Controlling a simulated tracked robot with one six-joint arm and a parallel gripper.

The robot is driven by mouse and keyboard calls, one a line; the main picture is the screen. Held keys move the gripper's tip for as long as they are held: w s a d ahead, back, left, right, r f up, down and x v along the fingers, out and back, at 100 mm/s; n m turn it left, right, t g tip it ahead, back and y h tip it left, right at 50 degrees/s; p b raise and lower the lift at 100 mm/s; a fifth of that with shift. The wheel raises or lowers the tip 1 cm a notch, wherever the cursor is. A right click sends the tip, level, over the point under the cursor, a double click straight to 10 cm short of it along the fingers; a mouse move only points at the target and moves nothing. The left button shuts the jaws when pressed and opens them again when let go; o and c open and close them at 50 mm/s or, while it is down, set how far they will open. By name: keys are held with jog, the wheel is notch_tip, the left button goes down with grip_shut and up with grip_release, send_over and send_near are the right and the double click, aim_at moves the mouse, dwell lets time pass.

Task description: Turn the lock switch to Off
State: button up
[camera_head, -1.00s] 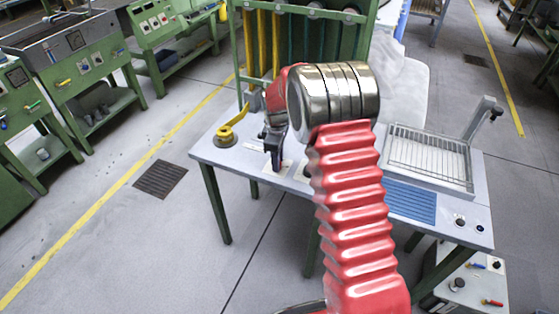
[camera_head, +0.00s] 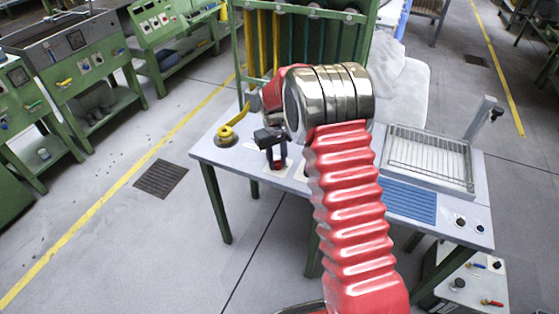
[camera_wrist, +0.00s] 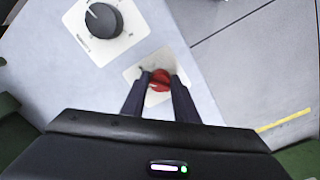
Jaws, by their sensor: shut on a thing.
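The lock switch appears as a red knob (camera_wrist: 160,80) on a pale square plate (camera_wrist: 133,75) near the table's edge. In the wrist view, my gripper (camera_wrist: 160,88) has one dark finger on each side of the red knob and is shut on it. In the head view, my gripper (camera_head: 276,162) points down at the table's left part, with a bit of red (camera_head: 278,165) between its fingers. The plate's markings are mostly hidden by the fingers, so I cannot read the switch's position.
A black dial (camera_wrist: 103,20) on a white plate sits close by in the wrist view. A yellow handle (camera_head: 227,133) stands left of my gripper on the grey table (camera_head: 210,157). A wire-rack tray (camera_head: 430,155) is at the right. A green frame stands behind.

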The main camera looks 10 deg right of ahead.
aim_at(275, 161)
jog(key=shift+a+m, duration=0.3)
jog(key=shift+m, duration=0.6)
jog(key=o, duration=0.8)
jog(key=shift+o, duration=1)
jog(key=shift+d, duration=0.15)
notch_tip(275, 161, up, 14)
jog(key=shift+a+f, duration=0.15)
jog(key=shift+a, duration=0.2)
jog(key=shift+w, duration=0.1)
